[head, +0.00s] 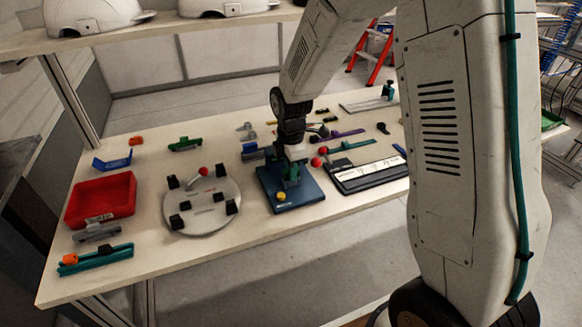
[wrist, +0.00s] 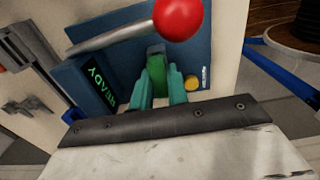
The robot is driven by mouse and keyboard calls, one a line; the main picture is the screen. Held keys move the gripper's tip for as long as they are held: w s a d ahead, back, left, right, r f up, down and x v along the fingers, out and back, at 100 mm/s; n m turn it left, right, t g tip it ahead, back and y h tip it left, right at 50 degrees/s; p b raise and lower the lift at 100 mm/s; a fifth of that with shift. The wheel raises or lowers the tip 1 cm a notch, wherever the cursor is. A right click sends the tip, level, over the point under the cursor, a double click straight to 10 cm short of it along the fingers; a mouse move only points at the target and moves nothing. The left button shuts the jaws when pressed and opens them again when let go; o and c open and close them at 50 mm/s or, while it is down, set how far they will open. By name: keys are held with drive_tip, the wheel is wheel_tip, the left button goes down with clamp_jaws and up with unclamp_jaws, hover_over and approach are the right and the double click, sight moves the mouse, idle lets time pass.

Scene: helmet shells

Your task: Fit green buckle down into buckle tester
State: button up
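The buckle tester is a blue plate (head: 313,193) on the table below my gripper (head: 289,178). In the wrist view its blue base (wrist: 205,48) carries a block marked READY (wrist: 92,82), a grey lever (wrist: 112,38) with a red ball (wrist: 178,17), and a yellow button (wrist: 191,84). The teal fingers of my gripper (wrist: 160,84) stand over the base with the green buckle (wrist: 156,66) between them. The fingers look closed on it. The buckle's lower end and any contact with the tester are hidden by the fingers.
Left of the tester stands a round grey fixture (head: 203,212) with black blocks and a red-knobbed lever. A red bin (head: 101,199) is farther left. A black-edged panel (head: 368,178) lies to the right. A green part (head: 185,145) lies farther back. Helmet shells (head: 98,14) sit on the shelf above.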

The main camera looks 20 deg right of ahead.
drive_tip(key=o, duration=0.4)
drive_tip(key=shift+o, duration=0.2)
wheel_tip(320, 180, up, 8)
drive_tip(key=shift+f, duration=0.1)
idle(0.4)
